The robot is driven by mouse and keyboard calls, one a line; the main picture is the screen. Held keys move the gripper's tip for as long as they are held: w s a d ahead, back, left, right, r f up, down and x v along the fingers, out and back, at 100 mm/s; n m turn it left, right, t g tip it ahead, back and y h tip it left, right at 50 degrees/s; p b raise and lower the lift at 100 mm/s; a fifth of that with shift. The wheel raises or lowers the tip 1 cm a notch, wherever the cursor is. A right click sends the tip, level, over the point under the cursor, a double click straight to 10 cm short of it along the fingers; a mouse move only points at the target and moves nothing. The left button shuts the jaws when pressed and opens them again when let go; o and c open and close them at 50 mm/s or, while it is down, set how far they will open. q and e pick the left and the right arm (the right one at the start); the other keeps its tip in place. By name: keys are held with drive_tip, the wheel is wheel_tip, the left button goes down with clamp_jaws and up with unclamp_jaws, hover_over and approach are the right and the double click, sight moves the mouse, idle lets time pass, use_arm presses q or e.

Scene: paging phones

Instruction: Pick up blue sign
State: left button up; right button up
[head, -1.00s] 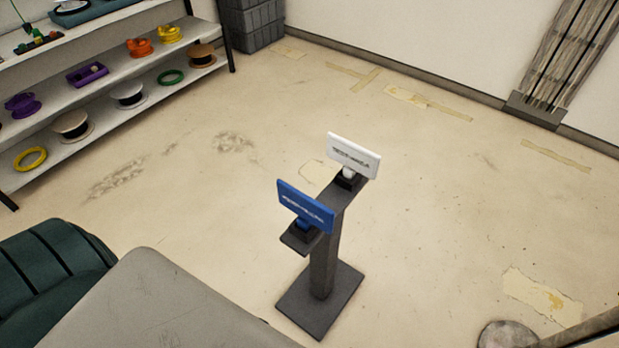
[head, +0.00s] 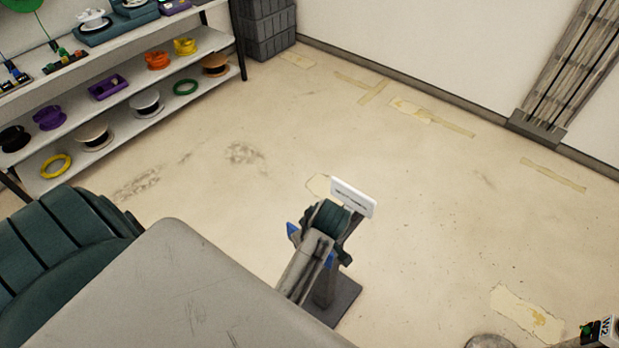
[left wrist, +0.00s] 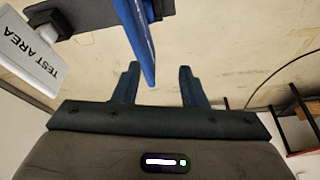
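The blue sign (left wrist: 137,40) is seen nearly edge-on in the left wrist view, with its lower edge between the fingers of my left gripper (left wrist: 158,70). The fingers are apart, with a clear gap on the right finger's side; the left finger is closer to the sign, and contact cannot be told. In the head view my left gripper (head: 326,222) hides most of the blue sign (head: 292,231). The sign is still at its dark stand (head: 341,304). My right gripper is not seen.
A white sign (head: 354,197) reading "TEST AREA" (left wrist: 35,50) stands on the same stand, close beside my left gripper. A grey surface (head: 190,290) fills the lower left. A shelf (head: 215,40) with spools is at the upper left.

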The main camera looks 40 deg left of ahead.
use_arm(q)
drive_tip(key=shift+w+d+r+n+g, duration=0.15)
drive_tip(key=shift+w+d+r+n, duration=0.2)
drive_tip(key=shift+w+n, duration=0.3)
drive_tip(key=shift+w+d+r+n+g, duration=0.2)
drive_tip(key=shift+w+d+n, duration=0.25)
drive_tip(key=shift+w+n, duration=0.15)
drive_tip(key=shift+w+d+f+n, duration=0.1)
drive_tip(key=shift+w+n, duration=0.1)
drive_tip(key=shift+n, duration=0.05)
drive_tip(key=shift+y, duration=0.3)
drive_tip(key=x, duration=0.6)
drive_tip(key=shift+f, duration=0.1)
drive_tip(key=b+x, duration=0.2)
drive_tip(key=x, duration=0.2)
drive_tip(key=shift+w+b, duration=0.1)
drive_tip(key=shift+b, duration=0.2)
drive_tip(key=shift+a+f+b, duration=0.2)
drive_tip(key=shift+a+b, duration=0.05)
drive_tip(key=shift+b, duration=0.05)
drive_tip(key=shift+r, duration=0.1)
drive_tip(key=shift+d, duration=0.1)
clamp_jaws()
